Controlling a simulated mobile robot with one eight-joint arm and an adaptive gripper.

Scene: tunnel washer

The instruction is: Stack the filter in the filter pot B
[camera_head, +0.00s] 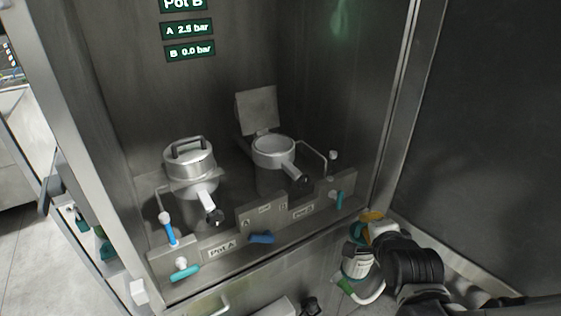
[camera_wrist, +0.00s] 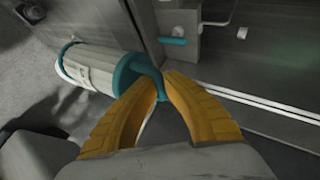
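The filter (camera_head: 356,266) is a white cylinder with teal-green ends, hanging low at the right of the head view. In the wrist view the filter (camera_wrist: 95,68) lies to the left of the fingers, and its teal handle loop runs between the fingertips. My gripper (camera_head: 370,217), with orange-yellow fingers, is shut on that handle; its fingertips (camera_wrist: 162,80) show close together in the wrist view. Filter pot B (camera_head: 273,147) is the round metal pot right of pot A, with its square lid (camera_head: 257,109) tilted up and its mouth open. The pot's inner bottom is hidden.
Pot A (camera_head: 190,160) stands left with its handled lid on. A metal front panel (camera_head: 225,240) with teal and blue valve levers (camera_head: 262,237) runs before the pots. A steel post (camera_head: 395,120) stands right of the recess. Signs (camera_head: 190,30) read A 2.5 bar, B 0.0 bar.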

